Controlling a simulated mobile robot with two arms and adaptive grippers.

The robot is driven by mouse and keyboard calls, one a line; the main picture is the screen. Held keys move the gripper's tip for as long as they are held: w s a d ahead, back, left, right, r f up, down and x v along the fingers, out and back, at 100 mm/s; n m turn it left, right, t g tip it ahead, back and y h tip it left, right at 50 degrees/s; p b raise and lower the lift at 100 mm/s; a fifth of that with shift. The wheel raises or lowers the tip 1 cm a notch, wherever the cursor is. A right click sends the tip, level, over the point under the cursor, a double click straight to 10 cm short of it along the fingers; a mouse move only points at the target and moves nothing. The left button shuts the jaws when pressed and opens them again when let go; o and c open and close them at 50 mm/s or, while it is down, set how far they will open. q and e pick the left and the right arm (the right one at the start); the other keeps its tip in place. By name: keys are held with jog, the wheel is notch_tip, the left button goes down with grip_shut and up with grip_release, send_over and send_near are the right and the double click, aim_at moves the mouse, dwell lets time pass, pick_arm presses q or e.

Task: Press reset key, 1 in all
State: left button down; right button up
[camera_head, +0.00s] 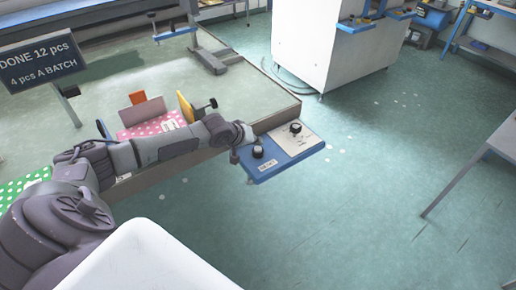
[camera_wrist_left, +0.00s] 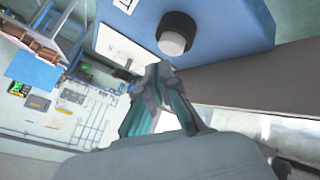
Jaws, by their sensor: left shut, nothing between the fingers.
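A blue control panel (camera_head: 286,160) juts out from the table's edge in the head view, with a pale plate (camera_head: 300,141), two black knobs (camera_head: 257,151) (camera_head: 295,127) and a small white label (camera_head: 267,165). I cannot tell which part is the reset key. My left gripper (camera_head: 243,136) is at the panel's left end, shut and empty. In the left wrist view the blue panel (camera_wrist_left: 225,25) and a black-and-white knob (camera_wrist_left: 174,33) show beyond the shut left gripper (camera_wrist_left: 155,72). I cannot tell whether the fingertips touch the panel. My right gripper is not in view.
The work table (camera_head: 240,95) holds a pink dotted piece (camera_head: 139,131), a yellow upright part (camera_head: 185,106) and a grey block (camera_head: 208,62). A dark sign (camera_head: 40,60) reads "DONE 12 pcs". A white cabinet (camera_head: 325,50) stands behind. Floor right of the panel is clear.

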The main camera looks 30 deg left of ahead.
pick_arm(q)
jog(key=shift+f, duration=0.1)
dwell(0.7)
jog(key=shift+f, duration=0.3)
jog(key=shift+f, duration=0.65)
dwell(0.9)
jog(key=shift+r+p, duration=0.95)
jog(key=shift+r, duration=0.05)
jog(key=shift+r, duration=0.1)
